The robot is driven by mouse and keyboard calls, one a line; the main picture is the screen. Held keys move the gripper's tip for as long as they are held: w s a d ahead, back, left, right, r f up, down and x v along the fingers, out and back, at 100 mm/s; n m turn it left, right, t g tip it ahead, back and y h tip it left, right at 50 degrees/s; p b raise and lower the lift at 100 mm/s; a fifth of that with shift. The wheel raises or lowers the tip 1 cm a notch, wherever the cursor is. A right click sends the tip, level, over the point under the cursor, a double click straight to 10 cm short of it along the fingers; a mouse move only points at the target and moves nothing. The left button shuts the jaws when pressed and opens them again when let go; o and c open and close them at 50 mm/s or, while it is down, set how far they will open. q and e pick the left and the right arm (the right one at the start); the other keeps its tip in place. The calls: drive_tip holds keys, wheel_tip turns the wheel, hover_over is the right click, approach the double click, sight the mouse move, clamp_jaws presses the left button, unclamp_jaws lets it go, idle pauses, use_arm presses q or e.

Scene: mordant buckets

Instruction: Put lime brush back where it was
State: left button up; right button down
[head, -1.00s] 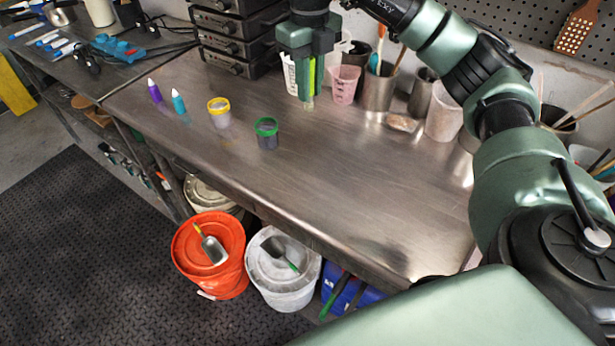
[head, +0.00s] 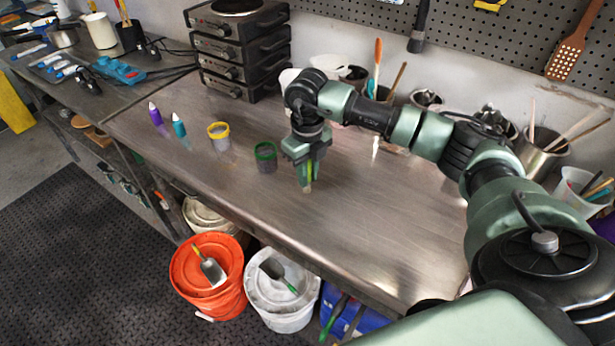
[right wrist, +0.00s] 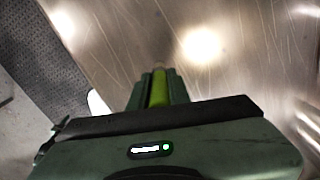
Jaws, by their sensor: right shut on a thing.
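My right gripper (head: 306,178) is shut on the lime brush (head: 310,170) and holds it upright, tip down, over the metal bench. A short pale tip shows below the fingers; I cannot tell whether it touches the bench. In the right wrist view the lime brush (right wrist: 159,88) sits between the two fingers, its far end pointing at the bench surface. The gripper is just right of the green-rimmed jar (head: 265,158) and apart from it. My left gripper is not in view.
A yellow-rimmed jar (head: 219,136), a teal bottle (head: 179,127) and a purple bottle (head: 156,114) stand to the left. Stacked hotplates (head: 238,55) and several tool containers line the back. An orange bucket (head: 207,270) and a white bucket (head: 281,298) are below. The bench's front right is clear.

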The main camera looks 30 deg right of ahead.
drive_tip(key=shift+f, duration=1)
drive_tip(key=shift+f, duration=0.15)
drive_tip(key=c, duration=1.3)
unclamp_jaws()
